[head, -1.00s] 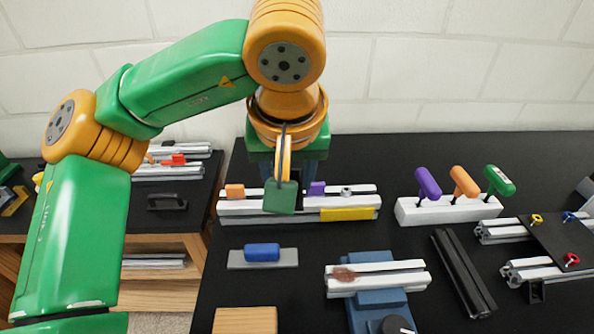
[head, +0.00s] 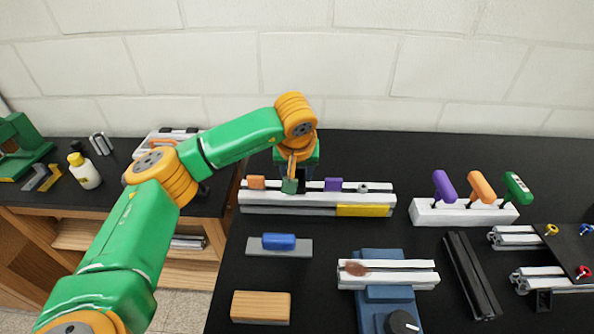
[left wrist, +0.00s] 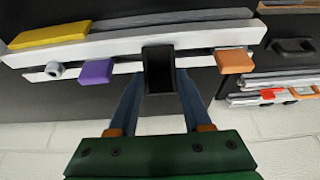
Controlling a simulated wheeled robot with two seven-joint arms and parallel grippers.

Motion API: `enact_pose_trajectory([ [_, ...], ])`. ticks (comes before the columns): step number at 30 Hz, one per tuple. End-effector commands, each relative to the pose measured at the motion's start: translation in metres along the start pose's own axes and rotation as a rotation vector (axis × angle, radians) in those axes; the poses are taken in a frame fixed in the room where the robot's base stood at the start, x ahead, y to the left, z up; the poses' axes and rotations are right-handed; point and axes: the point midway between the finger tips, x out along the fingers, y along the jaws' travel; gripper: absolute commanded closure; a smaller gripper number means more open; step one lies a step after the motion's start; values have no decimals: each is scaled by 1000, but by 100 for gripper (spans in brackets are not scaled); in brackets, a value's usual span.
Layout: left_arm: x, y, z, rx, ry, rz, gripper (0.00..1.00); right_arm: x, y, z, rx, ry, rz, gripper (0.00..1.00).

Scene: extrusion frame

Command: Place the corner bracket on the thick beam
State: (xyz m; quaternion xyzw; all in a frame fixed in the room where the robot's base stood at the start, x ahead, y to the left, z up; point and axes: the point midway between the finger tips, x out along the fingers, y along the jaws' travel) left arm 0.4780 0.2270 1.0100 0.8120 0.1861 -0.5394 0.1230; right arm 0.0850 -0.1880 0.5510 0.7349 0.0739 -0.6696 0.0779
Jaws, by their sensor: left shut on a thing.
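My left gripper (left wrist: 158,95) is shut on a black corner bracket (left wrist: 158,72), held between its two blue-grey fingers. In the left wrist view the bracket overlaps the edge of the thick beam (left wrist: 115,48), between a purple block (left wrist: 96,72) and an orange block (left wrist: 234,61). I cannot tell whether it touches the beam. In the head view the beam (head: 290,204) lies at the back of the black table, and my left gripper (head: 300,184) is over it between the same blocks. My wrist largely hides the bracket there. My right gripper is not in view.
A yellow piece (head: 364,210) sits on the beam's front. A white rack (head: 462,212) with three coloured handles stands to the right. Nearer are a blue vise (head: 385,307) clamping a profile, a blue-handled plate (head: 279,242), a wooden block (head: 261,306) and a dark beam (head: 470,275).

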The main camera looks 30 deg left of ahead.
Motion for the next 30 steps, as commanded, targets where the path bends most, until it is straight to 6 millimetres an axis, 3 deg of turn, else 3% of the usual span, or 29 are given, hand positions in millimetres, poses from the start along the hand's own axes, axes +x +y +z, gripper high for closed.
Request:
enact_pose_trajectory([
  [7,3,0,1,0,0,0,100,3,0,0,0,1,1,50],
  [8,2,0,1,-1,0,0,43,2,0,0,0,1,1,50],
  [10,2,0,1,-1,0,0,24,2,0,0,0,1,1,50],
  [11,2,0,1,-1,0,0,21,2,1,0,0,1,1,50],
  [22,-8,1,0,-1,1,2,21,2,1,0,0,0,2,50],
  [30,-77,1,-1,-1,5,4,21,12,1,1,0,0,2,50],
])
